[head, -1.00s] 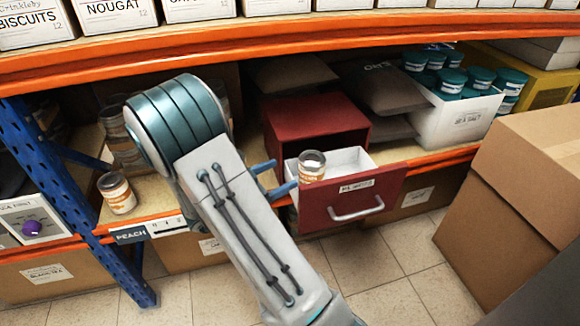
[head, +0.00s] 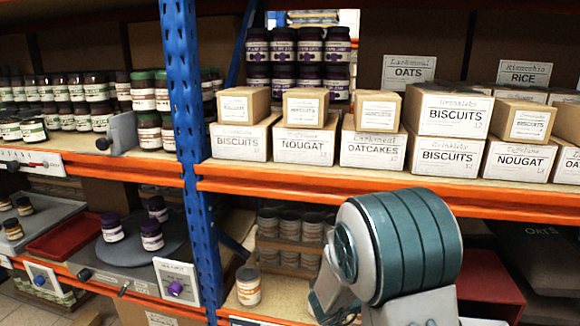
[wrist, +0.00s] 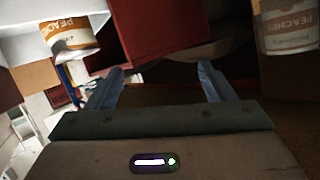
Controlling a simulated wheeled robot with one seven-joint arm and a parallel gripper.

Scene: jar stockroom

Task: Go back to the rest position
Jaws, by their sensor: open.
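In the wrist view my gripper (wrist: 162,70) is open, with its two blue fingers apart and nothing between them. A peach jar (wrist: 70,36) stands in the white inside of the drawer (wrist: 20,42), at the upper left of that view. Another peach jar (wrist: 288,28) is at the upper right, apart from the fingers. In the head view my bent arm fills the lower middle and hides my gripper. A jar with an orange-and-white label (head: 248,286) stands on the lower shelf left of my arm.
A red cabinet (head: 492,292) is partly hidden behind my arm; its red side (wrist: 160,28) is close beyond my fingers. The orange shelf edge (head: 330,194) and blue upright (head: 182,110) are nearby. Boxes of biscuits (head: 448,110) line the shelf above.

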